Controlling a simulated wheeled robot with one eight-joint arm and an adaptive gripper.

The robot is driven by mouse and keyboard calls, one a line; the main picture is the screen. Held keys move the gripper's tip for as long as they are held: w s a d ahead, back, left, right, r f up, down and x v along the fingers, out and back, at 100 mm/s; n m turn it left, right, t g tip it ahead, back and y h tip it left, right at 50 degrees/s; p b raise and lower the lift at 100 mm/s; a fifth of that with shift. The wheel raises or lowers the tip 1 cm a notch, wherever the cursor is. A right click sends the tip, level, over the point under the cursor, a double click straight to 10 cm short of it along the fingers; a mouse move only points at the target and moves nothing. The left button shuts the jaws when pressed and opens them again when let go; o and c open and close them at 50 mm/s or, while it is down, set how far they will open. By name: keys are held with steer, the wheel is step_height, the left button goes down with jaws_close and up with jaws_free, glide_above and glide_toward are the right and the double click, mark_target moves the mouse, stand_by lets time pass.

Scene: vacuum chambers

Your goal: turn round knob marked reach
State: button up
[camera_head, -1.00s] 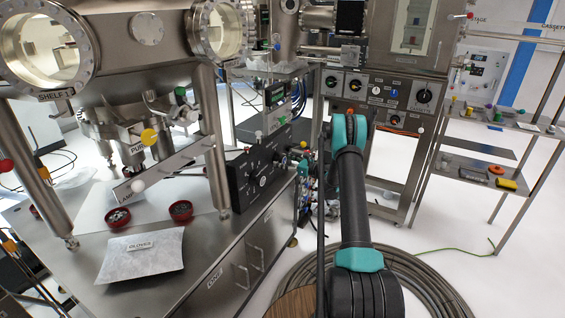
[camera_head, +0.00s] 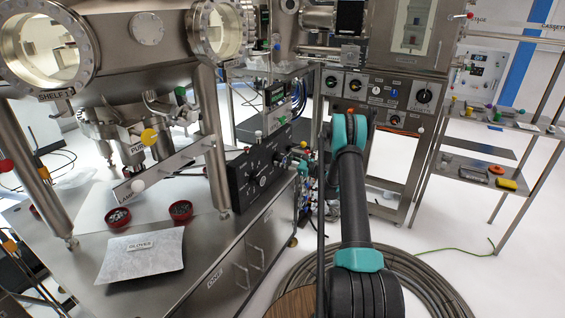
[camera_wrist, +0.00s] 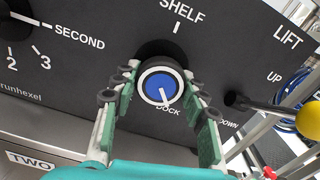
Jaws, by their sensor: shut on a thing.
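In the wrist view a round black knob with a blue face and white rim (camera_wrist: 158,84) sits on a black panel. Its white pointer line points down and slightly right, to the word DOCK; SHELF is printed above it. No REACH marking can be read here. My gripper (camera_wrist: 163,95) is shut on this knob, with one finger on its left and one on its right. In the head view a black control panel (camera_head: 246,183) stands on the steel bench; my gripper cannot be made out clearly there.
Right of the knob is a yellow-tipped lever (camera_wrist: 262,106) marked LIFT, UP and DOWN, close to my right finger. Another knob (camera_wrist: 14,22) at left points to SECOND. A steel face labelled TWO (camera_wrist: 30,160) lies below the panel.

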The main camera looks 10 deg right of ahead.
steer(key=n, duration=1.2)
steer(key=shift+d+n, duration=0.1)
steer(key=shift+n, duration=0.3)
steer(key=n, duration=0.6)
steer(key=shift+r, duration=0.1)
steer(key=n, duration=0.6)
steer(key=shift+n, duration=0.3)
steer(key=n, duration=0.6)
steer(key=shift+r, duration=0.1)
steer(key=n, duration=0.6)
steer(key=shift+s+n, duration=0.1)
steer(key=shift+n, duration=0.3)
steer(key=n, duration=1.1)
steer(key=shift+n, duration=0.3)
